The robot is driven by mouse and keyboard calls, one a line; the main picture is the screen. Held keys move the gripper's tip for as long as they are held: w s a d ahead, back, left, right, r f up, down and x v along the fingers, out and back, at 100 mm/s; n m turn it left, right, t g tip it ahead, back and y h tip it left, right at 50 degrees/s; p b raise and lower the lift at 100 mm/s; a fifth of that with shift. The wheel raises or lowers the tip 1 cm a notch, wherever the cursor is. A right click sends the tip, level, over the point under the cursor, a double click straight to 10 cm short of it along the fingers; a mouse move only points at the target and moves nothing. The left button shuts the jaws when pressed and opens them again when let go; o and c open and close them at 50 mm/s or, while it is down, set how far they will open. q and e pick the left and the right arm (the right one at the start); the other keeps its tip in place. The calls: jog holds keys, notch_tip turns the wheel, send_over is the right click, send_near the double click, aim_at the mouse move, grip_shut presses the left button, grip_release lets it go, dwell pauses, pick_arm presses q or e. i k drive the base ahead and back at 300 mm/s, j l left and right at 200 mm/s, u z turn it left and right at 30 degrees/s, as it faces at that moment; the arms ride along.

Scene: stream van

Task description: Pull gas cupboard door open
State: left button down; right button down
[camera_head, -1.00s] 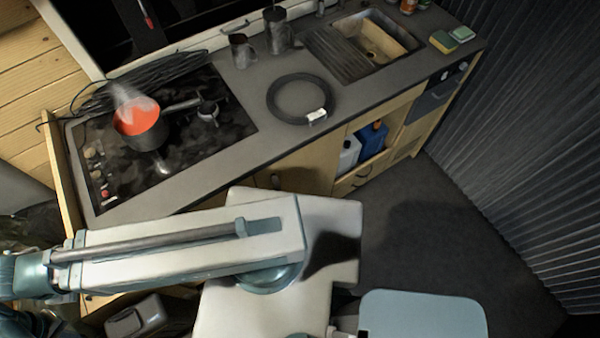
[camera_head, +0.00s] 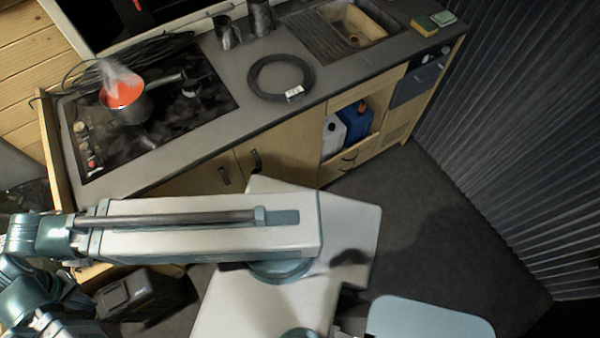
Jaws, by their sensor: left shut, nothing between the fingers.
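The under-counter unit has two wooden cupboard doors (camera_head: 284,150) with dark upright handles (camera_head: 255,160) below the counter. The doors look shut; the left one is partly covered by my arm. I cannot tell for sure which is the gas cupboard. My left arm comes in from the left, its white link crossing in front of the lower doors. My left gripper (camera_head: 66,300) is at the lower left, shut, low and left of the door handles; its fingertips do not show clearly. No door handle is in it. My right gripper is not in view.
On the counter (camera_head: 205,155) are a hob with a steaming red-filled pan (camera_head: 135,108), a coiled hose (camera_head: 254,82) and a sink (camera_head: 350,30). An open niche holds a blue container (camera_head: 357,120). Dark floor (camera_head: 420,230) is free at the right, before a corrugated wall (camera_head: 520,130).

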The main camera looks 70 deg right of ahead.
aim_at(290, 151)
jog(key=z, duration=2.4)
jog(key=k+l, duration=0.1)
jog(key=l, duration=0.8)
jog(key=k+l, duration=0.15)
jog(key=l, duration=0.3)
jog(key=z, duration=0.05)
